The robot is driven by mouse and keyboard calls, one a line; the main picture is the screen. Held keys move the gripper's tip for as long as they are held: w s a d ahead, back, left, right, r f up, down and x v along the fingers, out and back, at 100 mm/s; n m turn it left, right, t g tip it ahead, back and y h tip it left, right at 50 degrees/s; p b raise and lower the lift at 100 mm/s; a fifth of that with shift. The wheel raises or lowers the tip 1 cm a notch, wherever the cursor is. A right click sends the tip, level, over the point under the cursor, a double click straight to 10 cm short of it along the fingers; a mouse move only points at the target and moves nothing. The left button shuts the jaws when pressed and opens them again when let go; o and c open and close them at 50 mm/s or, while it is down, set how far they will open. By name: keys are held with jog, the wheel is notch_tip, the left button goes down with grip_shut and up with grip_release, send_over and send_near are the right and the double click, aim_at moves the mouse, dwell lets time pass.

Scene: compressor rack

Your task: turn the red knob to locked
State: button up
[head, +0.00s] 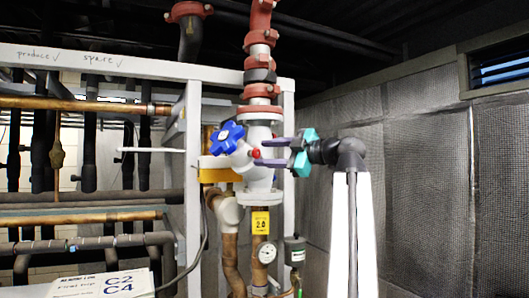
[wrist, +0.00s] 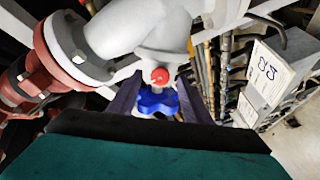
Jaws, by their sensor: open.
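The small red knob (head: 256,154) sits on the white valve body (head: 261,135), just right of the blue handwheel (head: 227,138). In the wrist view the red knob (wrist: 160,75) shows between my two fingers, above the blue handwheel (wrist: 158,102). My gripper (head: 262,152) comes from the right in the head view, with its dark fingers pointing left at the knob. The fingers are open, with a gap on both sides of the knob in the wrist view (wrist: 157,88). Whether a fingertip touches the valve is unclear. Any lock marking is too small to read.
Red pipe couplings (head: 262,63) rise above the valve. A white frame post (head: 193,150) stands left of it. Below are a yellow tag (head: 260,222), a gauge (head: 266,253) and copper pipes. The space right of my arm, before the grey padded wall (head: 425,170), is clear.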

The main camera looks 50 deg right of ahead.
jog(key=shift+w, duration=0.45)
jog(key=shift+a, duration=0.1)
jog(key=c, duration=1.1)
jog(key=shift+o, duration=0.2)
